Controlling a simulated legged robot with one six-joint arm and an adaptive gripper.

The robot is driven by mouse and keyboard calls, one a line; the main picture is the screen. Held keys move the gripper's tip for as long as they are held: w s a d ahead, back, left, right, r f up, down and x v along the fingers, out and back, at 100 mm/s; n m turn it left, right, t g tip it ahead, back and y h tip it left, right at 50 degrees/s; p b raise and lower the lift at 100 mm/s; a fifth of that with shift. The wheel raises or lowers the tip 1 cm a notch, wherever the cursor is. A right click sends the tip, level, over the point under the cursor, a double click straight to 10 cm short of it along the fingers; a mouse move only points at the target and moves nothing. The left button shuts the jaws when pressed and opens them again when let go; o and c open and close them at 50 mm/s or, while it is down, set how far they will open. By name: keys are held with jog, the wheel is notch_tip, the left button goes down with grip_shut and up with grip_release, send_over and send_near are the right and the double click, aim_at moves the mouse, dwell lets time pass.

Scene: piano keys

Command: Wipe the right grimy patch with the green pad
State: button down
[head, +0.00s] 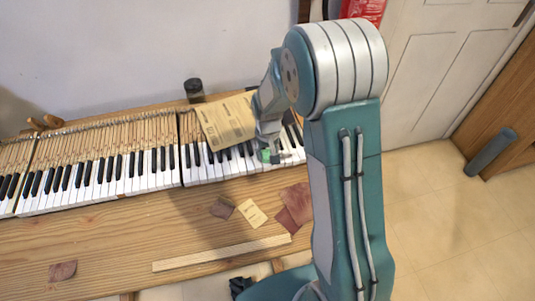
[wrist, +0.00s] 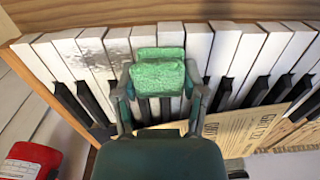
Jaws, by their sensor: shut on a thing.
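My gripper (wrist: 160,92) is shut on the green pad (wrist: 158,74), which sits between its two fingertips over the white keys. In the head view, my gripper (head: 270,154) and a small bit of the green pad (head: 265,155) show at the right end of the keyboard. A grey, speckled grimy patch (wrist: 117,45) covers white keys just left of the pad in the wrist view. The pad may cover part of it. I cannot tell whether the pad touches the keys. I cannot make out the patch in the head view.
A printed paper sheet (head: 228,121) leans over the keys beside my gripper. A dark jar (head: 194,90) stands behind the keyboard. Sandpaper scraps (head: 252,213) and a wooden strip (head: 222,253) lie on the bench front. A red object (wrist: 30,160) is at the wrist view's lower left.

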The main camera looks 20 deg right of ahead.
aim_at(269, 151)
jog(key=r, duration=0.2)
jog(key=d+r, duration=0.1)
jog(key=r, duration=0.1)
jog(key=shift+w, duration=0.1)
jog(key=shift+a+r, duration=0.25)
jog(key=shift+r, duration=0.6)
jog(key=shift+a+r, duration=0.2)
jog(key=shift+r, duration=0.65)
jog(key=shift+d, duration=0.2)
jog(key=shift+d, duration=0.15)
